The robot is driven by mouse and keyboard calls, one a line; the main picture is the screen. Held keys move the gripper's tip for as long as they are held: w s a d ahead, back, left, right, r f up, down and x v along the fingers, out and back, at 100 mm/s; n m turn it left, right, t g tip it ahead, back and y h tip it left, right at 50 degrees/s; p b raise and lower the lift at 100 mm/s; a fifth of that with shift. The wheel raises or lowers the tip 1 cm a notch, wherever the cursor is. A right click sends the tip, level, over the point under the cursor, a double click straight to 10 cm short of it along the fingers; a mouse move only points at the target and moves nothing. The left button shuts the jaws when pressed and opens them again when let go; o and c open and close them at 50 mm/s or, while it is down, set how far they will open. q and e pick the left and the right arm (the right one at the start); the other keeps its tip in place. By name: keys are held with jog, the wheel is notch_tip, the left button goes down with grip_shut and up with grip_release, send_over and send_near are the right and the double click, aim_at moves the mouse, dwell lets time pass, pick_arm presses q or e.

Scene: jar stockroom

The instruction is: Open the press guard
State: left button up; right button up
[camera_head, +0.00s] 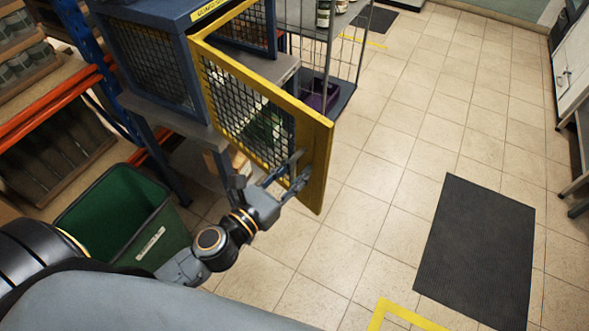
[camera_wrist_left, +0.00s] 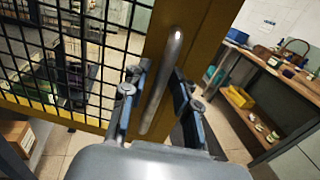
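The press guard (camera_head: 318,148) is a yellow-framed door with dark mesh. In the head view it stands swung out from the blue press housing (camera_head: 186,18), with its free edge toward the open floor. My left gripper (camera_head: 294,170) is at the lower free end of the guard. In the left wrist view, the guard's yellow frame (camera_wrist_left: 208,35) carries a grey bar handle (camera_wrist_left: 169,62). The two fingers of my left gripper (camera_wrist_left: 160,88) lie on either side of this handle, closed in on it. My right gripper is in neither view.
A green bin (camera_head: 110,205) stands beside my left arm, below the shelving (camera_head: 62,98). A wire rack (camera_head: 345,85) stands behind the guard. A dark mat (camera_head: 476,250) lies on the tiled floor at right. The floor between guard and mat is clear.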

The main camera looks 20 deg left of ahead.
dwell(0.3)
pick_arm(q)
jog(key=v, duration=1.2)
jog(key=shift+f, duration=0.1)
dwell(0.3)
jog(key=s+d+f+m+g+y, duration=0.1)
jog(key=s+f+m+g, duration=0.3)
jog(key=f, duration=0.8)
jog(key=d+f+m+g, duration=0.1)
jog(key=f+m+g, duration=0.1)
jog(key=f+m, duration=0.65)
jog(key=s+d+f+m+g+y, duration=0.1)
jog(key=s+f+m+g, duration=0.15)
jog(key=f, duration=1.15)
jog(key=s+a+f+m+g+y, duration=0.1)
jog(key=s+a+f+m+g, duration=0.2)
jog(key=s+f+m, duration=0.6)
jog(key=s+a+f+m+g+y, duration=0.2)
jog(key=s+a+f+m+g, duration=0.2)
jog(key=s+f+m, duration=0.5)
notch_tip(320, 180, down, 2)
jog(key=shift+a+f+m+g+y, duration=0.2)
jog(key=shift+m+g+y, duration=0.15)
jog(key=shift+m, duration=0.65)
